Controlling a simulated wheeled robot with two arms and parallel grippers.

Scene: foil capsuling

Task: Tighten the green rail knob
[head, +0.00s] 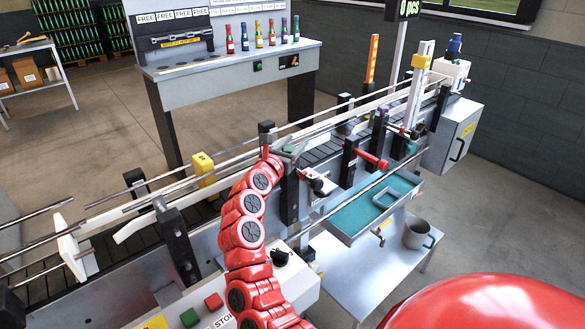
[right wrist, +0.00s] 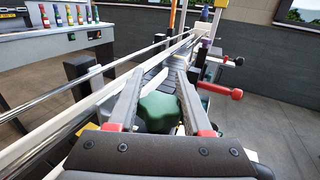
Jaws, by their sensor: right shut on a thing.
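The green rail knob (right wrist: 160,108) is a lobed dark green knob in the middle of the right wrist view, beside the conveyor. My right gripper (right wrist: 158,78) has one grey finger on each side of it and is shut on the knob. In the head view my right gripper (head: 280,156) is at the near guide rail by a dark post, at the end of the red arm. The knob cannot be made out there, hidden by the gripper. My left gripper is not in view.
The conveyor (head: 110,255) with steel guide rails runs from lower left to upper right. A yellow clamp block (head: 204,169), a red-handled lever (head: 372,158) and a teal-lined tray (head: 352,222) are near. A grey mug (head: 417,234) stands on the lower shelf.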

